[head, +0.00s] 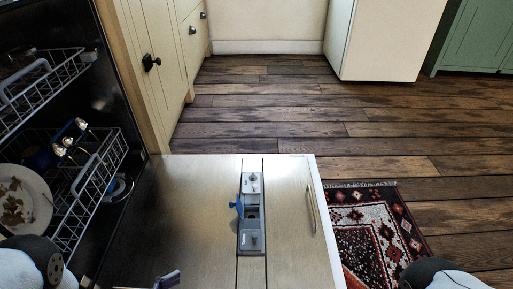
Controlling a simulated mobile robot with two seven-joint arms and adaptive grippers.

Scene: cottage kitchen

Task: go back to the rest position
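A rounded white and black part of my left arm shows at the bottom left, in front of the dishwasher opening. A small dark piece (167,280) at the bottom edge, over the lowered door, may be a tip of my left gripper; the rest is cut off, so I cannot tell its opening. A similar part of my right arm shows at the bottom right, over the rug. My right gripper is out of view.
The dishwasher door (190,205) lies lowered in front of me, with a detergent dispenser (251,215). The racks (95,185) at the left hold a plate (22,200) and other dishes. Cream cabinets (160,30) stand behind. A patterned rug (375,225) lies right; wooden floor (290,110) beyond is clear.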

